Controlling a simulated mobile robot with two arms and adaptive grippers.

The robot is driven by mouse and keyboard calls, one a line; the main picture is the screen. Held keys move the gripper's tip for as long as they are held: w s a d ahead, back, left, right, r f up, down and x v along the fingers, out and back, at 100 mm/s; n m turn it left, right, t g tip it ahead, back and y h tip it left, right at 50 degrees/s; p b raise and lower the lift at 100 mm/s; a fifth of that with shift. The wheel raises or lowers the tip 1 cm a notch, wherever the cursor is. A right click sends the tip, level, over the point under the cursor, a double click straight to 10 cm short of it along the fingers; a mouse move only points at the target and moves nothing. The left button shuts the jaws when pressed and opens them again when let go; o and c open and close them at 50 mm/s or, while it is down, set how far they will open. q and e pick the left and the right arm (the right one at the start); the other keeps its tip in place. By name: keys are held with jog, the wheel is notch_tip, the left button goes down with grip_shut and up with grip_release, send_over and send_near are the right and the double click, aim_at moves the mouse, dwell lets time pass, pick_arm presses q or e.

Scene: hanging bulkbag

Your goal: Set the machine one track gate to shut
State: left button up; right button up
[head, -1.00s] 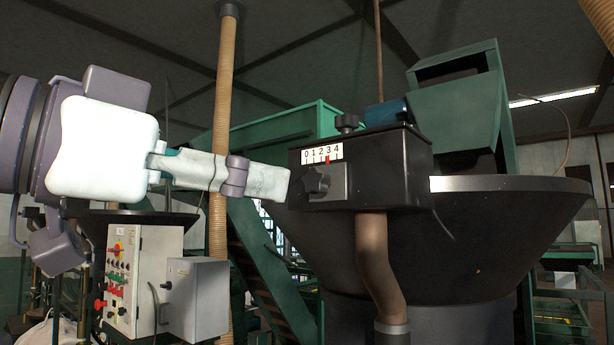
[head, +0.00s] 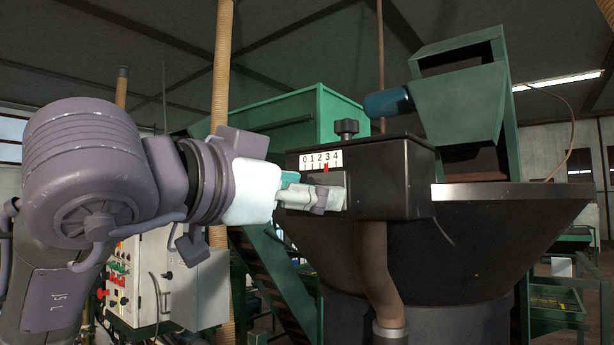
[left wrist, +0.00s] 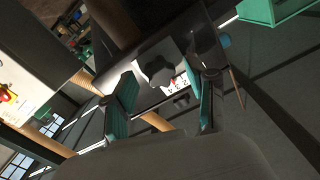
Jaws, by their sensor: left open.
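The track gate is a black box (head: 385,165) on the side of the dark hopper. Its white scale (head: 321,160) reads 0 to 4, with the red pointer by the 3. In the left wrist view a dark star-shaped knob (left wrist: 158,66) lies between my open fingers, with part of the scale (left wrist: 171,86) beside it. My left gripper (head: 328,198) is in front of the box, just below the scale, and hides this knob in the head view. I cannot tell whether the fingers touch it. My right gripper is not in view.
The wide hopper (head: 480,245) fills the right side. A control cabinet (head: 140,280) stands behind my left arm at the lower left.

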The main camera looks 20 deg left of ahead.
pick_arm(q)
jog(key=shift+w, duration=0.25)
grip_shut()
